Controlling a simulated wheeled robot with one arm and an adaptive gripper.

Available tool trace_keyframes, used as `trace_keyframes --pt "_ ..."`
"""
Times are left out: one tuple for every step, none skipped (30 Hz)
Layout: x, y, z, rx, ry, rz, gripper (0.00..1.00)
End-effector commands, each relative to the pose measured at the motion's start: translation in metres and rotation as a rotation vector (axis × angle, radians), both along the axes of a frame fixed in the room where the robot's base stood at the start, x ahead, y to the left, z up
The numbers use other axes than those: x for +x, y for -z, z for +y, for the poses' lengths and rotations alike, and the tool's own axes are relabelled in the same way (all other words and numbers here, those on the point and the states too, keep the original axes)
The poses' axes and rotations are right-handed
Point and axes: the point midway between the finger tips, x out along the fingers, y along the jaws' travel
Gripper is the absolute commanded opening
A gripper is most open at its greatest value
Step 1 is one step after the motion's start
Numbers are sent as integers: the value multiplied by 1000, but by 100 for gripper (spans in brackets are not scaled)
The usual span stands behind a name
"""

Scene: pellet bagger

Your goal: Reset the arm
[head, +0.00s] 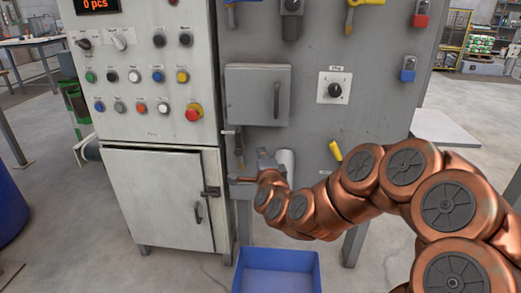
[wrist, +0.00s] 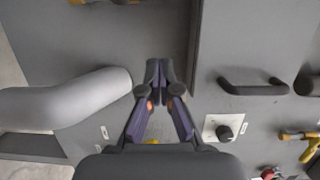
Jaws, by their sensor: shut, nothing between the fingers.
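My copper-coloured arm reaches in from the right of the head view, bent low in front of the grey machine (head: 375,95). My gripper is at its far end, small and partly hidden by the arm's own links. In the wrist view my gripper (wrist: 160,75) points at a grey panel face (wrist: 130,40). Its two fingers meet at the tips, with nothing between them. From these views I cannot tell whether the fingertips touch the panel.
A light control cabinet (head: 170,200) with coloured buttons stands left. A small grey door (head: 258,95), a black knob (head: 335,90) and a yellow handle (head: 335,150) are on the machine. A blue bin (head: 277,262) stands below. A grey pipe (wrist: 70,100) is left of my gripper.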

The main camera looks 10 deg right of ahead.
Motion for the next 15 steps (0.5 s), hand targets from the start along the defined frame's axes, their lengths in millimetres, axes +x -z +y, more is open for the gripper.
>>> trace_keyframes --pt "-3 4 0 0 -1 -6 0" --pt "-5 3 0 0 -1 -7 0" --pt "-7 3 0 0 0 -6 0" --pt "-9 4 0 0 0 -5 0" --pt "-11 4 0 0 0 -4 0" --pt "-13 4 0 0 -1 -3 0" --pt "-14 4 0 -1 -1 -3 0" --pt "-15 4 0 -1 -1 -3 0" --pt "-17 3 0 -1 0 -2 0" --pt "-18 3 0 -1 -1 -2 0" --pt "-19 3 0 -1 -1 -2 0" --pt "-20 2 0 -1 -1 -2 0" --pt "-20 2 0 -1 -1 -1 0" --pt "-21 1 0 -3 -3 0 0" --pt "-22 -1 1 -7 -8 4 0"
